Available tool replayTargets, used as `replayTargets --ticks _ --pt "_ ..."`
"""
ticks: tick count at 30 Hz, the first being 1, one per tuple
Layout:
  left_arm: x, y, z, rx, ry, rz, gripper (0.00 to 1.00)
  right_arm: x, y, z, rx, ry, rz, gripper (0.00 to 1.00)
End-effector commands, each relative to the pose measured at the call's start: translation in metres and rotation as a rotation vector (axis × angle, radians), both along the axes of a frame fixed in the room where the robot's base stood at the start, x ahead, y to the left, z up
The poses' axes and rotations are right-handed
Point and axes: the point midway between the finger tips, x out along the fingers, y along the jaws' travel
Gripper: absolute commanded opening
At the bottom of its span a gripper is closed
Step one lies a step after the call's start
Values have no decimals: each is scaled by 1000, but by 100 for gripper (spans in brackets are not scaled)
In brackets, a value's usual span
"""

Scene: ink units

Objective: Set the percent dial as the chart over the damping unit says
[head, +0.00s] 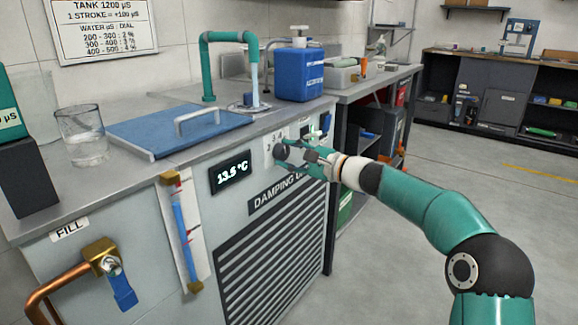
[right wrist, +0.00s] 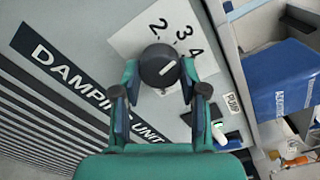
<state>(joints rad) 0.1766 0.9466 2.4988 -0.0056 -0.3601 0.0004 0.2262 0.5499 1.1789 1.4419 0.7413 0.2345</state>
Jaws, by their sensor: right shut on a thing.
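The percent dial (right wrist: 160,66) is a dark round knob with a white pointer line, on a white plate with 2, 3 and 4 (right wrist: 183,33). The line slants up and right, towards the 3 and 4 side; the exact setting is unclear. My right gripper (head: 284,152) is shut on the dial at the front of the damping unit (head: 205,215); its fingers (right wrist: 160,88) flank the knob in the right wrist view. The chart (head: 101,28) reads 200-300: 2 %, 300-400: 3 %, 400-500: 4 %. A teal meter (head: 10,118) is cut off, showing only "0 µS". My left gripper is out of view.
A glass (head: 82,135) stands near a blue lid (head: 176,128) on the counter. A blue additive container (head: 299,75) stands by the teal tap (head: 208,70). A 13.5 °C display (head: 230,172) is left of the dial. A brass fill valve (head: 103,255) sticks out lower left.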

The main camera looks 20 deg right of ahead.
Motion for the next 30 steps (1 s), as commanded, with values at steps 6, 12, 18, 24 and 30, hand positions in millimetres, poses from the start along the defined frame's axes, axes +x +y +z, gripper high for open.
replayTargets --ticks 6,12,18,24,30 --pt "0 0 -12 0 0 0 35 0 2 -4 -74 -40 6 8" --pt "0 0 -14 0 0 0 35 0 2 -4 -97 -54 7 8" --pt "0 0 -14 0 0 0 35 0 3 -4 -100 -54 9 8" --pt "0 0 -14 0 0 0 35 -1 3 -5 -99 -52 10 49" --pt "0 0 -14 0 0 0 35 0 2 -3 -98 -55 7 68"
